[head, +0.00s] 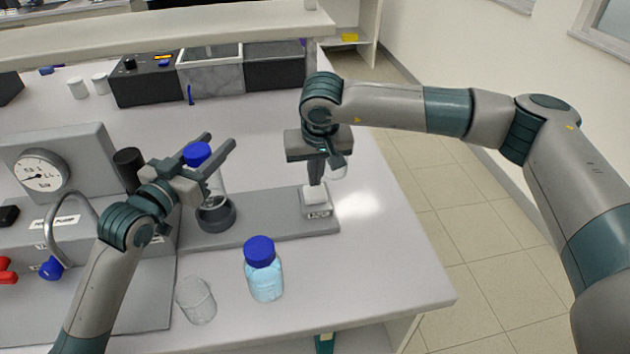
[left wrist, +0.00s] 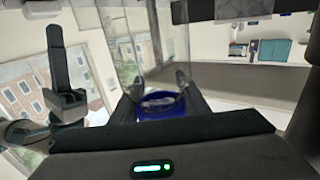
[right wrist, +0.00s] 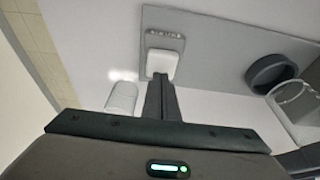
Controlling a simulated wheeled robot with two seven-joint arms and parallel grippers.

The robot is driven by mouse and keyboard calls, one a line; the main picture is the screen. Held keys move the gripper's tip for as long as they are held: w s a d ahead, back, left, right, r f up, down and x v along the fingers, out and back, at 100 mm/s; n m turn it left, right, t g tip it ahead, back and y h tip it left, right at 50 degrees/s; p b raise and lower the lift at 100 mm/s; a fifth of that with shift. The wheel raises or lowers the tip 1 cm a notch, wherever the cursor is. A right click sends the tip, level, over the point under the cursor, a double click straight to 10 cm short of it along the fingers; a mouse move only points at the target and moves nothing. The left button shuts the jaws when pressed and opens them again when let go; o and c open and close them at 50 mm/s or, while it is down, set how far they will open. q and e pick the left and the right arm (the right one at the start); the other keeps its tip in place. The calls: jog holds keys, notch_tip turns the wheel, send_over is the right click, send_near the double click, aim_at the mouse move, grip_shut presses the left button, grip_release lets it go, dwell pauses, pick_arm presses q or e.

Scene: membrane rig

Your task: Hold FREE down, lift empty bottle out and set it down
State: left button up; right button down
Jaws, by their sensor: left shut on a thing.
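The empty clear bottle with a blue cap (head: 198,153) is in my left gripper (head: 208,160), which is shut on it near the cap; the cap also shows in the left wrist view (left wrist: 162,104). The dark ring holder (head: 216,219) is below the bottle. In the right wrist view the ring (right wrist: 272,73) looks empty, with the bottle (right wrist: 300,102) raised and beside it. My right gripper (head: 316,182) is shut, fingertips pointing down at the white button (head: 315,195); its tip seems to touch the button (right wrist: 162,62). The button's label is too small to read.
A blue-capped bottle of pale blue liquid (head: 264,272) and an empty glass beaker (head: 195,300) stand at the front. A gauge panel (head: 65,170) with a hooked pipe is at left. A small whitish thing (right wrist: 122,97) is beside the button. The right front bench is clear.

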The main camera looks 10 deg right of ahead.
jog(key=shift+w+r, duration=0.1)
jog(key=shift+r, duration=2.1)
jog(key=shift+r, duration=0.1)
